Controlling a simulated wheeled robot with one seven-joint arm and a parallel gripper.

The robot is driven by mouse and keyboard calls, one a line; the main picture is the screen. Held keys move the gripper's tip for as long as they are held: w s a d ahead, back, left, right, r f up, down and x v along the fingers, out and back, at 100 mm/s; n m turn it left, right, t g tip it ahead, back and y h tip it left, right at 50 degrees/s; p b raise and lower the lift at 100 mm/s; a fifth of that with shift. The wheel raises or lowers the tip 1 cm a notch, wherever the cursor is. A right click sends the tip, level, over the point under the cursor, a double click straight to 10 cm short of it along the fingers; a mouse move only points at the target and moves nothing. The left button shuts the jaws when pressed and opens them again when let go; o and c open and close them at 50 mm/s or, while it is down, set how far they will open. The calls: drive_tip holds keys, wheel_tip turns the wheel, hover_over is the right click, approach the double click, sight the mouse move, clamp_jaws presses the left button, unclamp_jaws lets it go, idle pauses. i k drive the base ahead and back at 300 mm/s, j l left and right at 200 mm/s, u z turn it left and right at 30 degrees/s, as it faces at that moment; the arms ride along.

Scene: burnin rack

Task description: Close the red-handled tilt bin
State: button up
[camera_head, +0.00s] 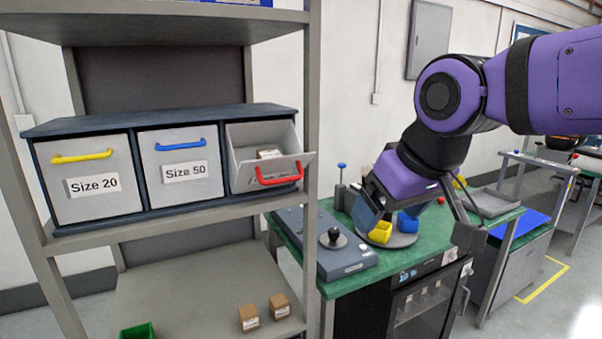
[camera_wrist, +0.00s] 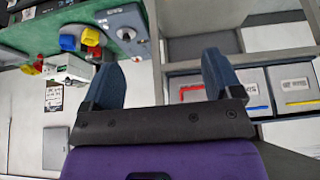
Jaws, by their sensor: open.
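The red-handled tilt bin (camera_head: 296,161) is the rightmost of three grey bins on the rack shelf in the head view. Its front leans outward, so it stands open, with a small brown box (camera_head: 269,154) inside. The red handle (camera_head: 278,176) runs along its front and partly covers the label. My gripper (camera_head: 380,205) is right of the rack, apart from the bin, angled down in front of the workbench. In the upside-down wrist view my gripper (camera_wrist: 160,65) has its two fingers wide apart with nothing between them. The red handle (camera_wrist: 191,88) shows there close to one finger.
The yellow-handled bin (camera_head: 90,187) and blue-handled bin (camera_head: 180,174) are shut. A rack post (camera_head: 312,150) stands right beside the red-handled bin. The lower shelf (camera_head: 190,305) holds small boxes and a green bin. The green workbench (camera_head: 345,287) carries a grey device and coloured bins.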

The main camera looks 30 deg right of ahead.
sight(243, 140)
drive_tip(key=k+z, duration=0.2)
drive_tip(key=z, duration=0.15)
drive_tip(key=k+z, duration=0.15)
drive_tip(key=z, duration=0.2)
drive_tip(key=k+l+z, duration=0.15)
drive_tip(key=z, duration=0.2)
